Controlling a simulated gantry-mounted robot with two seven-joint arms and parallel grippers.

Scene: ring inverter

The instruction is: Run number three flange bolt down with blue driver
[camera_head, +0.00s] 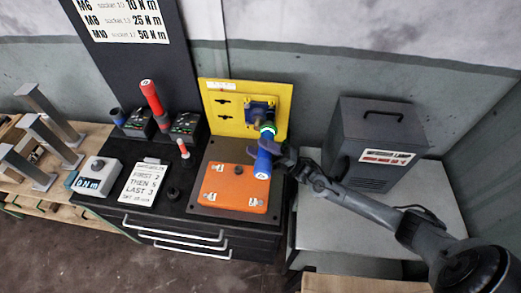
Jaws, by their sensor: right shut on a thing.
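The blue driver (264,160), with a green ring near its upper end, is in my right gripper (283,156), which is shut on it. The driver stands tilted, its upper end close to a dark blue block (260,105) on the yellow panel (228,118); I cannot tell whether they touch. An orange plate (237,187) with small white labels near its corners lies below and left of the driver. The label numbers are too small to read surely, so I cannot pick out the number three bolt. My left gripper is not in view.
A red driver (151,95) stands in a dock at the left of the black bench. A small red-topped tool (183,149), a white sign (143,184) and a grey box with a display (97,176) are nearby. A dark grey cabinet (374,145) stands at the right.

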